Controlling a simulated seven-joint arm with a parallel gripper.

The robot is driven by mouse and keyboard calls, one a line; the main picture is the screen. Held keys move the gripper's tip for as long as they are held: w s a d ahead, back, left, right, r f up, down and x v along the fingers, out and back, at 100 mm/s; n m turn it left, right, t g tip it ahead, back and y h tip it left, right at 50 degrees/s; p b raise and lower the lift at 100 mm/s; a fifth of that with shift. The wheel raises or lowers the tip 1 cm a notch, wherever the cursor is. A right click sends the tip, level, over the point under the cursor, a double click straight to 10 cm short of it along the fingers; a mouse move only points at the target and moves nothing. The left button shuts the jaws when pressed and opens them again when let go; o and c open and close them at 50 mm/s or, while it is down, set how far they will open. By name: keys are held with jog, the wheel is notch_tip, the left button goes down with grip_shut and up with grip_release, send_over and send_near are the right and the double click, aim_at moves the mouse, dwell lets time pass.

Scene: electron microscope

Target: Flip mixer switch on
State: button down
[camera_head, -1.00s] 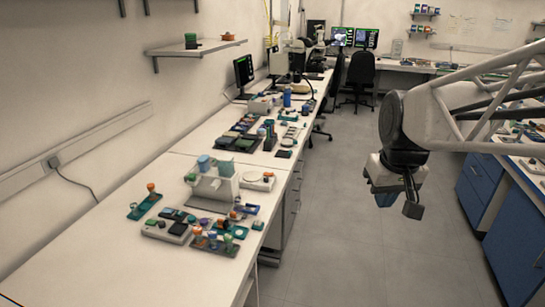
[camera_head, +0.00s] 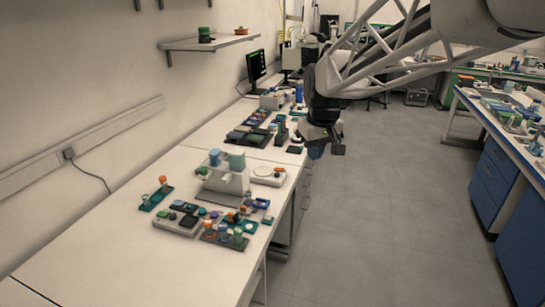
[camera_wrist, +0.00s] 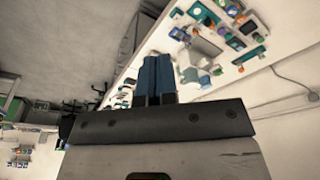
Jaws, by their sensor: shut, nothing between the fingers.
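A white device (camera_head: 224,178) with a blue and a teal container on top stands on the left bench. A low white unit with a round plate (camera_head: 268,174) sits just right of it. Neither shows a readable switch, and I cannot tell which one is the mixer. My gripper (camera_head: 327,151) hangs over the aisle, right of the bench edge and apart from both devices. In the wrist view its two blue fingers (camera_wrist: 155,80) lie side by side, shut and empty. The bench items show small beyond them.
The left bench (camera_head: 100,240) has bare room at its front. A white block with coloured pieces (camera_head: 178,222) and a rack of small vials (camera_head: 224,236) stand before the devices. A wall shelf (camera_head: 208,43) hangs above. Blue cabinets (camera_head: 497,180) stand right; the aisle floor is clear.

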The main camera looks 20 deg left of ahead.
jog(key=w+a+f+n, duration=0.1)
jog(key=w+a+f, duration=0.1)
jog(key=a, duration=0.4)
jog(key=w+a+f+n, duration=0.1)
jog(key=w+a, duration=0.1)
jog(key=a, duration=0.5)
jog(key=n+g, duration=0.2)
jog(key=n, duration=0.5)
send_over(166, 214)
notch_tip(166, 214, down, 19)
jog(key=shift+d+r+y, duration=0.15)
jog(key=shift+d+y, duration=0.1)
jog(key=shift+y, duration=0.05)
jog(key=f, duration=0.8)
jog(key=a+f, duration=0.1)
jog(key=f, duration=0.3)
jog(key=shift+w, duration=0.1)
jog(key=shift+d+f, duration=0.25)
jog(key=shift+f, duration=0.65)
jog(key=shift+d+f, duration=0.1)
